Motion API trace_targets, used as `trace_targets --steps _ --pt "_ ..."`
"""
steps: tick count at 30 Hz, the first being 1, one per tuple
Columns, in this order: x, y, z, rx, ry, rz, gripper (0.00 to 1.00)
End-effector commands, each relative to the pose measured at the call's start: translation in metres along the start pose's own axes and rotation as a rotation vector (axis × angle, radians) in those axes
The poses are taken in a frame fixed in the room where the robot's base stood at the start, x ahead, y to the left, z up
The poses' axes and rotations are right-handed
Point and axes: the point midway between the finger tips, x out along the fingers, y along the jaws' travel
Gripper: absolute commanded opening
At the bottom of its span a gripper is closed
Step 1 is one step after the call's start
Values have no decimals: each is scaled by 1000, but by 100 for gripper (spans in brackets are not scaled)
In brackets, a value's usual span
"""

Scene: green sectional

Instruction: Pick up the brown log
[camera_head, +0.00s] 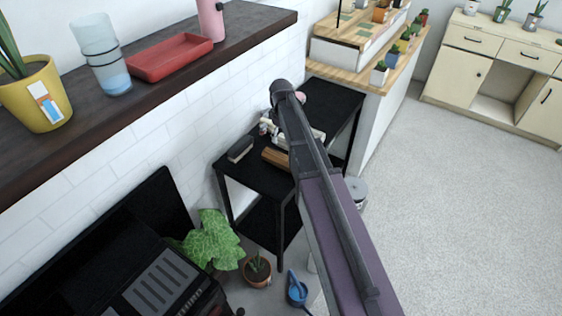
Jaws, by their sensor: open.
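A brown, log-like piece (275,158) lies on the black side table (262,178) against the white brick wall. Its right end meets the edge of my arm in the picture, so part of it may be hidden. My arm crosses the view from the bottom right up to a dark joint over the table. I cannot make out my gripper; it seems hidden behind the arm or out of frame.
A dark box-like object (240,148) and small pale items (266,126) lie near the log. A dark shelf (150,98) juts out at upper left. Floor (460,210) at right is clear.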

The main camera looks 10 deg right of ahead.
Motion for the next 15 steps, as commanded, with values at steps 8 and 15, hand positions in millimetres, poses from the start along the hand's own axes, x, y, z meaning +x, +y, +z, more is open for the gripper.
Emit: trace_targets --steps 8,15 --pt "7 0 0 1 0 0 100" --pt "25 0 0 2 0 0 100"
